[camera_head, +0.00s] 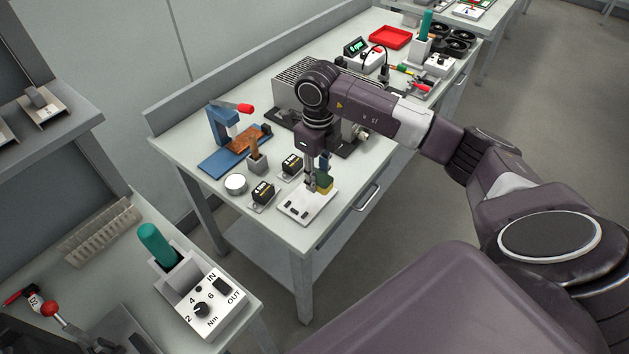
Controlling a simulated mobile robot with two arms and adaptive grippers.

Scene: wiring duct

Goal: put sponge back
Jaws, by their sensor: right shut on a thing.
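The sponge (325,183), yellow and dark green, is small in the picture at the near right part of the workbench. My right gripper (316,180) points down over the bench and is shut on the sponge. Both are right at a white plate (306,207) with dark slots near the bench's front edge. I cannot tell whether the sponge touches the plate. The gripper fingers partly hide the sponge. My left gripper is not in view.
Two black-and-yellow boxes (262,193), a round tin (236,184), a brush holder (257,163) and a blue press (222,130) stand left of the gripper. A torque tester (206,305) sits on the nearer table.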

